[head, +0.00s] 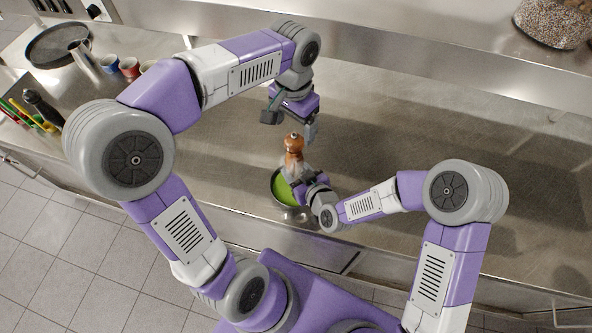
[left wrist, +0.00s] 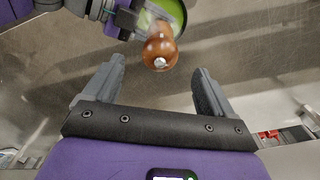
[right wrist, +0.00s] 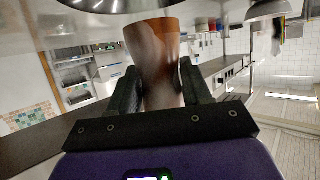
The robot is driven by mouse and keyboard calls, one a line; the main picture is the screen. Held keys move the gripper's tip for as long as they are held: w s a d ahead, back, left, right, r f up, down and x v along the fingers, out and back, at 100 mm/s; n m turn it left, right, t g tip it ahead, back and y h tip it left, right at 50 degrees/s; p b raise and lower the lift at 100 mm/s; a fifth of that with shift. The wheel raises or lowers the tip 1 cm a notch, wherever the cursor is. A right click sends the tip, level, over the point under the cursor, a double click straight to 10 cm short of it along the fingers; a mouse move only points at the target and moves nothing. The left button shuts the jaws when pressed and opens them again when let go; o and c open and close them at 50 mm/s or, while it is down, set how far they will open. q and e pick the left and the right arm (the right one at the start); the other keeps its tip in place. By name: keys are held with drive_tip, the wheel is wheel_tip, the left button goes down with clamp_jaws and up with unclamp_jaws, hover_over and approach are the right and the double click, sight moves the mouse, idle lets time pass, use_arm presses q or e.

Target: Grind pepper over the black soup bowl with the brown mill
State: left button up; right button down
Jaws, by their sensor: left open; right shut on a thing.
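The brown mill (head: 294,146) is upright over the black soup bowl (head: 275,190), which holds green soup and stands near the counter's front edge. My right gripper (head: 306,188) is shut on the mill's body; the right wrist view also shows the brown mill (right wrist: 155,58) between the fingers. My left gripper (head: 290,124) is open and empty, just above and behind the mill's top. In the left wrist view the mill's round brown head with a metal knob (left wrist: 160,51) is ahead of the open fingers. The bowl is partly hidden by the mill and right gripper.
At the far left stand a dark round pan (head: 60,45), coloured cups (head: 129,67) and a dark mill-like object (head: 42,105) beside colourful utensils. A jar of grains (head: 555,20) stands on the back shelf. The steel counter to the right is clear.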

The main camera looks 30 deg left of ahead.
sight(294, 138)
use_arm(q)
drive_tip(key=n, duration=0.7)
drive_tip(key=shift+f, duration=1.55)
drive_tip(key=shift+f, duration=1.95)
